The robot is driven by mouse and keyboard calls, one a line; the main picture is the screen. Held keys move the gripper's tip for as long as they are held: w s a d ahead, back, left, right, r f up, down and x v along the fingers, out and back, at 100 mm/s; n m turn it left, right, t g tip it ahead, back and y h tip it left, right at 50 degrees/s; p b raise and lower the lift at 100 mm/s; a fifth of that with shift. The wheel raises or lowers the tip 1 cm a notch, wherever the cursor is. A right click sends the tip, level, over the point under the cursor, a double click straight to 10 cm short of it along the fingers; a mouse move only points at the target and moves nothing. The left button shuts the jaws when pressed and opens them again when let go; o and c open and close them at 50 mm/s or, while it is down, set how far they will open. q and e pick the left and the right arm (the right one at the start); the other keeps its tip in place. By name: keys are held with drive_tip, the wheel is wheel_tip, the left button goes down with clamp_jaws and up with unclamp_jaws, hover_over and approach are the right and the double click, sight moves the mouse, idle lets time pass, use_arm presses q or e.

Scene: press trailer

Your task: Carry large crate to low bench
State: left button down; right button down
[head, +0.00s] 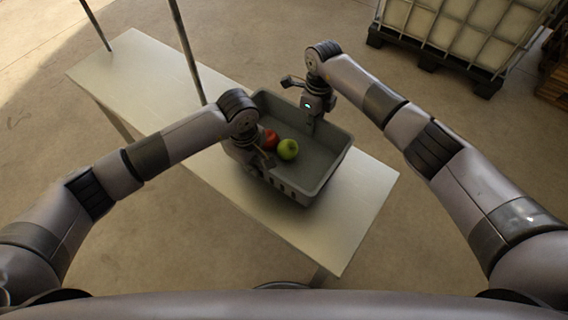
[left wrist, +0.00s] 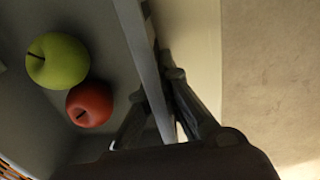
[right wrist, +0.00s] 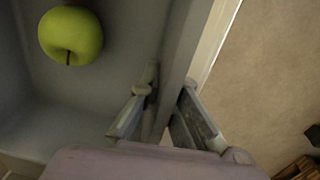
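The large grey crate (head: 318,182) is at the middle of the pale bench (head: 345,222), with a red apple (head: 269,139) and a green apple (head: 288,149) inside. I cannot tell whether its base touches the bench. My left gripper (left wrist: 157,88) straddles the crate's near-left wall, one finger inside and one outside, closed against it. My right gripper (right wrist: 168,88) straddles the opposite wall in the same way, its fingertips against it. In the head view the left fingertips are hidden by the wrist.
The bench top is bare to the upper left and lower right of the crate. Thin upright posts (head: 187,52) stand by the bench. A caged white tank (head: 455,30) on a dark pallet stands at the upper right. Concrete floor is open around the bench.

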use_arm(q)
drive_tip(key=shift+f, duration=0.1)
use_arm(e)
drive_tip(key=shift+f, duration=0.1)
